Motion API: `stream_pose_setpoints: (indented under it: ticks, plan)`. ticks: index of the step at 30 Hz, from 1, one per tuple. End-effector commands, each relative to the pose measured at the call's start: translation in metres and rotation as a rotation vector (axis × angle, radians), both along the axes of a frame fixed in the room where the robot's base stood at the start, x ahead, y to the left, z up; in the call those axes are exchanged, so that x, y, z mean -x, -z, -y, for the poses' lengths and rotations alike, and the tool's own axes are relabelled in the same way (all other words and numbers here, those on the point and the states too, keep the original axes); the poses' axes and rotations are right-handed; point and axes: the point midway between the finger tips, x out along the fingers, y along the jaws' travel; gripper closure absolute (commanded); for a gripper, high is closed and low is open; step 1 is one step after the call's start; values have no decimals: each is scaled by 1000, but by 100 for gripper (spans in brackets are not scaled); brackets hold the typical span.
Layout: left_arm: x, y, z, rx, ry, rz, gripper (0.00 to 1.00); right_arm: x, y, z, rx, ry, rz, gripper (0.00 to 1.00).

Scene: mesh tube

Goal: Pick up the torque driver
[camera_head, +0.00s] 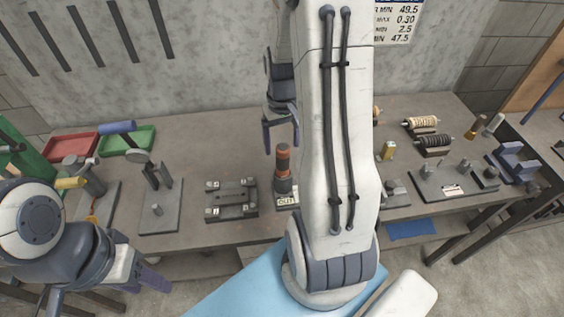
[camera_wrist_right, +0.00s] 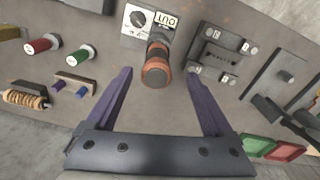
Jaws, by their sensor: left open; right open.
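An upright dark cylinder with orange bands, which looks like the torque driver (camera_head: 283,161), stands on the bench in a holder with a white label. In the right wrist view the same driver (camera_wrist_right: 156,68) shows end-on, between the tips of two purple fingers. My right gripper (camera_head: 281,137) is open and empty, fingers pointing down, close to the driver's top. It does not appear to touch it. My right arm hides the bench right of the driver. My left gripper (camera_head: 150,280) is open, low in front of the bench's left part, far from the driver.
A dark fixture block (camera_head: 231,198) sits just left of the driver. Red (camera_head: 72,147) and green (camera_head: 127,141) trays stand at the back left. A wire spool (camera_head: 434,140) and other fixtures stand to the right. A wall rises behind the bench.

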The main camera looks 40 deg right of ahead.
Motion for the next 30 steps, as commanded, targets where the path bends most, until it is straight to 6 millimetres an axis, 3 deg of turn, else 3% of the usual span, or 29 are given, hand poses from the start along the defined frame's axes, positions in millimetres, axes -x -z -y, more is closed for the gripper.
stream_pose_setpoints:
  ticks: [19, 29, 30]
  plan:
    - [0, -27, 0, 0, 5, 0, 50, -4, 66, 6, -2, -3, -3, 14]
    - [0, -28, 0, 0, 5, 0, 50, -4, 74, 6, 1, -2, 2, 14]
    - [0, -28, 0, 0, 5, 0, 50, -4, 74, 6, 1, -2, 2, 25]
